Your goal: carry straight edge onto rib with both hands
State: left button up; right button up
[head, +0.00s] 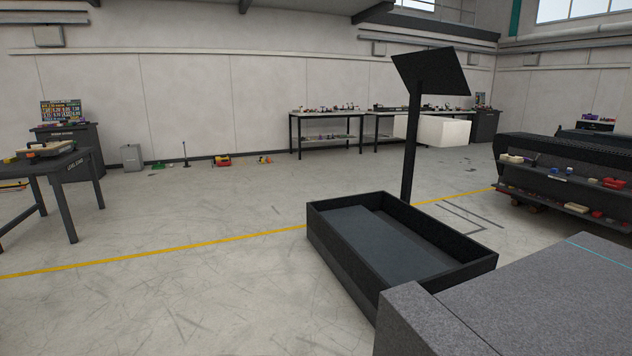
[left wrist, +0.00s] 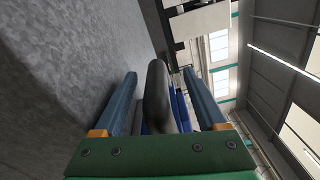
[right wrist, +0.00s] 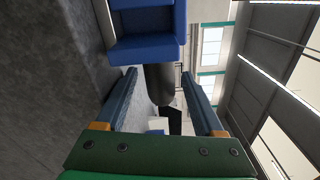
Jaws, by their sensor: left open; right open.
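No straight edge can be made out for certain in any view. In the head view a grey granite bed (head: 545,300) fills the lower right, with a raised granite block (head: 408,318) at its left end; I cannot tell whether this is the rib. My left gripper (left wrist: 160,73) is open in the left wrist view, with a dark grey rounded bar (left wrist: 156,95) showing between its fingers. My right gripper (right wrist: 159,72) is open in the right wrist view, with a similar dark rounded piece (right wrist: 160,82) beyond its fingers. Neither bar is visibly gripped. The head view shows neither gripper.
A black open tray (head: 320,230) stands left of the granite, with a black sign post (head: 411,150) behind it. A blue block (right wrist: 145,48) is close by the right gripper. Granite (left wrist: 80,70) runs along the left gripper's left side.

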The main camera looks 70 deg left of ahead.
pick_arm(q)
jog(key=shift+s+f, duration=0.1)
jog(key=shift+s, duration=3.65)
pick_arm(e)
jog(key=shift+r, duration=0.15)
pick_arm(q)
jog(key=shift+d, duration=0.1)
pick_arm(e)
jog(key=s, duration=0.7)
jog(key=shift+s, duration=0.2)
jog(key=shift+d, duration=0.1)
pick_arm(q)
jog(key=s, duration=1.2)
